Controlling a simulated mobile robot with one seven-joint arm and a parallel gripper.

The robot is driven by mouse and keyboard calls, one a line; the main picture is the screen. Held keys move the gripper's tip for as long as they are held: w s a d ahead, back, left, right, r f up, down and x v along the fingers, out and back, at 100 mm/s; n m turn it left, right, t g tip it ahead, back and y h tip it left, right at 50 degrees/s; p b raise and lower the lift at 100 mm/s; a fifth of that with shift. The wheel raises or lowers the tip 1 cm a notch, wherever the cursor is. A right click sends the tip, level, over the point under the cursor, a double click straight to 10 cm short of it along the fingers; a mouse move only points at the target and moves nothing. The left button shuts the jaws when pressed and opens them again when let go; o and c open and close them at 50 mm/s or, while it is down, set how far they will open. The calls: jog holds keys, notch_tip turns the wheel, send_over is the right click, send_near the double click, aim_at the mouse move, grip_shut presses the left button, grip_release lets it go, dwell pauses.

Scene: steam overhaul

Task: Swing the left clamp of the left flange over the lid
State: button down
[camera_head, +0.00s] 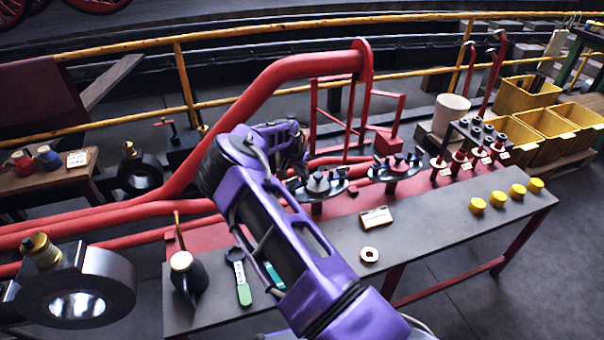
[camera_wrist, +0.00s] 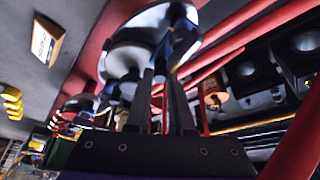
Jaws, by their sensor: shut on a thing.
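The left flange (camera_head: 335,188) is a dark round plate on a red stand, with a grey lid (camera_head: 318,184) at its middle. My gripper (camera_wrist: 160,78) is at the left side of this flange, shut on what looks like its left clamp. The clamp is mostly hidden by the fingers and blurred, so I cannot tell how far it is swung. In the wrist view a shiny round plate of the flange (camera_wrist: 128,60) is just beyond the fingertips. In the head view my purple arm hides part of the flange's left side.
The right flange (camera_head: 396,170) stands close on the right. A thick red pipe (camera_head: 285,68) arches behind my wrist. On the bench (camera_head: 440,222) are an oil can (camera_head: 184,272), a green-handled wrench (camera_head: 241,280), a washer (camera_head: 370,254), a label plate (camera_head: 376,216) and yellow caps (camera_head: 497,199).

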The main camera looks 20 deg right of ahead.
jog(key=shift+s+m+g+h+b, duration=0.35)
jog(key=shift+m+b, duration=0.35)
jog(key=shift+m, duration=0.6)
jog(key=c, duration=0.8)
grip_release()
jog(key=shift+r, duration=0.15)
jog(key=p+v, duration=0.1)
jog(key=v, duration=1.6)
jog(key=shift+s+p, duration=0.1)
jog(key=shift+p, duration=0.25)
jog(key=shift+r, duration=0.1)
